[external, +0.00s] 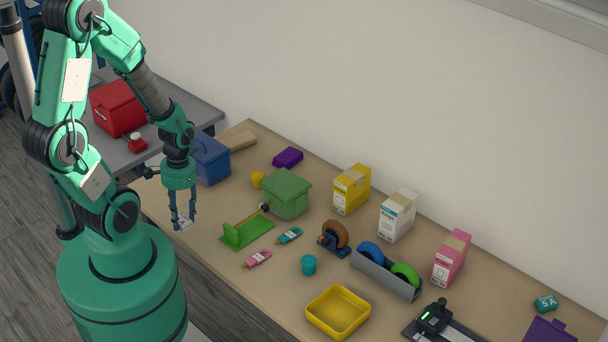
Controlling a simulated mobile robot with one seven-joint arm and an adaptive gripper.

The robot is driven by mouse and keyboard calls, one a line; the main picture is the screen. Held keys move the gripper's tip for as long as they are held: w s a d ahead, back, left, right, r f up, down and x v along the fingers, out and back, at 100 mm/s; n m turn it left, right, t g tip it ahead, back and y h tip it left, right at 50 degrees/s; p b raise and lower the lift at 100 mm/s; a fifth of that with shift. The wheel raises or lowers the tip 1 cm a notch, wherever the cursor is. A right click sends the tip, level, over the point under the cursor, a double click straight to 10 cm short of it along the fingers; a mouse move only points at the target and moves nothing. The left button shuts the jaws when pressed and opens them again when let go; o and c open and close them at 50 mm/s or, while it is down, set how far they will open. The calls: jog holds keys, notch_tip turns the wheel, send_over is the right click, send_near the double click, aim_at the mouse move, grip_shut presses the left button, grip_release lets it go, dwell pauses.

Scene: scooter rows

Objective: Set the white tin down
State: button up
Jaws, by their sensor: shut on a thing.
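The white tin (182,224) is small and sits between the fingertips of my gripper (183,218). My gripper points down and is shut on it, over the left part of the tan table (205,258) near its front edge. I cannot tell whether the tin touches the tabletop or hangs just above it. The fingers hide part of the tin.
A yellow tray (338,312) lies further right. Bare tabletop shows around the gripper.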

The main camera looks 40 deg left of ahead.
jog(key=w+d+r+p, duration=0.1)
jog(key=w+d+r, duration=0.1)
jog(key=w, duration=0.7)
jog(key=w+d+r+p, duration=0.1)
jog(key=w+d, duration=0.3)
jog(key=w, duration=0.6)
jog(key=w+d+r+p, duration=0.2)
jog(key=w+d+r, duration=0.1)
jog(key=w, duration=0.6)
jog(key=shift+w+r, duration=0.25)
jog(key=shift+w, duration=0.05)
jog(key=w+b, duration=0.2)
jog(key=w, duration=1.8)
jog(key=f, duration=0.6)
jog(key=shift+s+b, duration=0.25)
jog(key=shift+b, duration=0.05)
jog(key=shift+f, duration=0.35)
